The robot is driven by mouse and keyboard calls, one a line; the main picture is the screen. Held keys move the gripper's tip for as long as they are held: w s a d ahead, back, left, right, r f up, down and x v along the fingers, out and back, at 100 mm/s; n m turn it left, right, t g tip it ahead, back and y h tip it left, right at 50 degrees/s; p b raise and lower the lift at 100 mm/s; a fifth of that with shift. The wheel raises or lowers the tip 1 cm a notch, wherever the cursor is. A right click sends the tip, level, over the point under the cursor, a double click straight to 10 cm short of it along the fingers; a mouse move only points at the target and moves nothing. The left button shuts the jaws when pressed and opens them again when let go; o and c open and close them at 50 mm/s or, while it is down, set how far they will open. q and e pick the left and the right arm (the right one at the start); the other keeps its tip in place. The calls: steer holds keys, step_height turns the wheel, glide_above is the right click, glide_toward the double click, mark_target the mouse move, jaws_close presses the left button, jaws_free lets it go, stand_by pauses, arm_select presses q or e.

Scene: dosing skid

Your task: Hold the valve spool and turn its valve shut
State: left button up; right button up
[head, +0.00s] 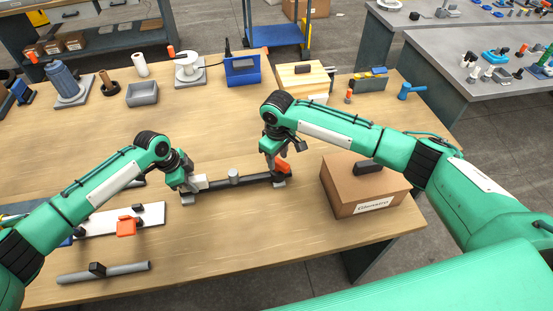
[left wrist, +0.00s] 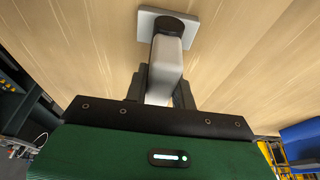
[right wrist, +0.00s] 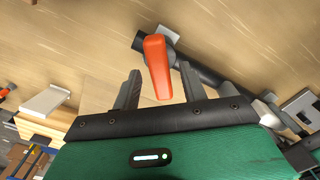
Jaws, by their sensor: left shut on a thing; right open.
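The valve spool (head: 252,180) lies across the middle of the table as a dark pipe with a light grey collar and light feet. Its orange valve lever (head: 283,164) is at the right end. My left gripper (head: 190,186) is shut on a pale grey part at the spool's left end; that part (left wrist: 165,62) fills the jaws in the left wrist view. My right gripper (head: 274,158) is over the right end, open. In the right wrist view the lever (right wrist: 159,66) stands between the two spread fingers, with visible room on both sides. Contact with the lever cannot be told.
A cardboard box (head: 352,195) stands close right of the spool. A white plate with an orange-handled part (head: 126,227) and a grey pipe (head: 115,271) lie front left. The front middle table is clear.

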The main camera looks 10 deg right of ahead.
steer(key=shift+f, duration=1.2)
